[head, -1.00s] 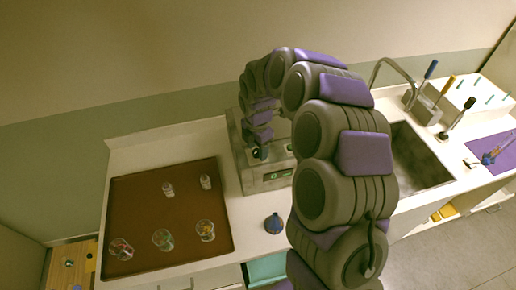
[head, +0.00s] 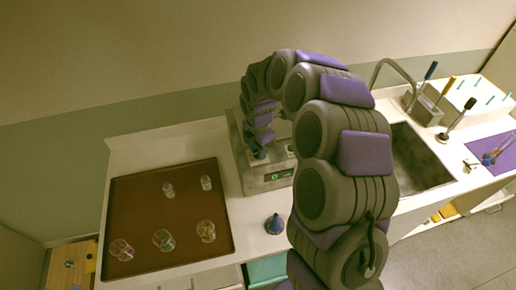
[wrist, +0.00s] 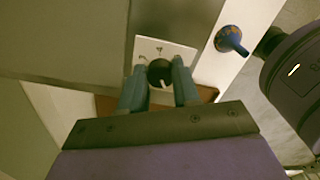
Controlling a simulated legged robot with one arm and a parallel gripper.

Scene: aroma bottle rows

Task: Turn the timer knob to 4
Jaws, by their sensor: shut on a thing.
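The timer knob (wrist: 159,70) is dark and round, on a white panel (wrist: 181,52) with small marks, in the wrist view. A short pale mark on the knob points toward the bottom of the picture. My gripper (wrist: 158,68) has one blue-grey finger on each side of the knob and is shut on it. In the head view the grey machine (head: 266,183) stands on the counter with a small green lit display (head: 279,175), too small to read surely. My gripper (head: 258,152) is at the machine there; the knob is hidden.
A brown tray (head: 140,215) with several glass vessels lies left of the machine. A blue funnel-like item (head: 274,224) stands in front of it, also in the wrist view (wrist: 229,40). A sink (head: 415,160) lies right, partly behind my arm.

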